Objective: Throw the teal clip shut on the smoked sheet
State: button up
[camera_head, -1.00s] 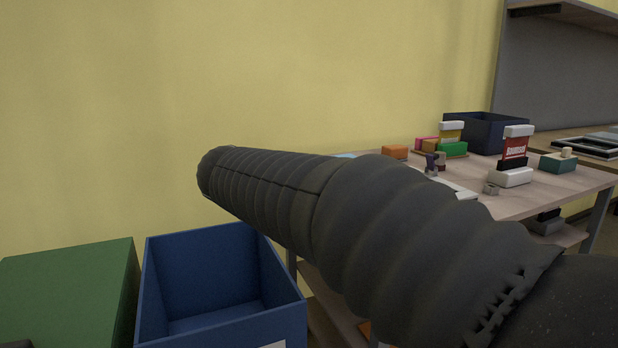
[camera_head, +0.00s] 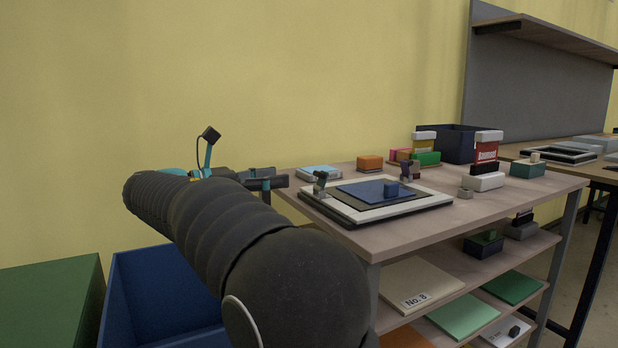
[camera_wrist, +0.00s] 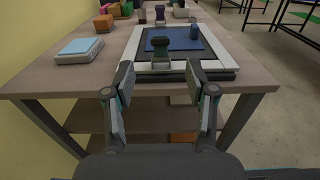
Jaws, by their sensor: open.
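A white-framed lightbox (camera_head: 437,203) lies on the near end of the table, and also shows in the wrist view (camera_wrist: 222,52). A dark smoked sheet (camera_head: 348,187) lies on it, partly covered by a blue sheet (camera_head: 368,190) with a blue knob. A dark, greenish-teal clip (camera_head: 320,183) stands upright at the near edge, and also shows in the wrist view (camera_wrist: 160,53). Another dark clip (camera_head: 408,171) stands at the far edge. My gripper (camera_head: 284,181) is open and empty, short of the table's near edge, with the teal clip ahead between its fingers (camera_wrist: 160,72).
A light-blue block (camera_head: 319,173) and an orange block (camera_head: 370,163) lie left of the lightbox. A dark blue bin (camera_head: 455,144) and a red-labelled item (camera_head: 486,150) stand farther back. Shelves below hold sheets (camera_head: 425,287). A blue bin (camera_head: 150,262) stands on the floor side.

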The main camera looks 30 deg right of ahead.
aim_at(316, 172)
jog(key=d+b, duration=0.1)
jog(key=d, duration=0.7)
jog(key=shift+w+d, duration=0.15)
jog(key=shift+d, duration=0.2)
grip_shut()
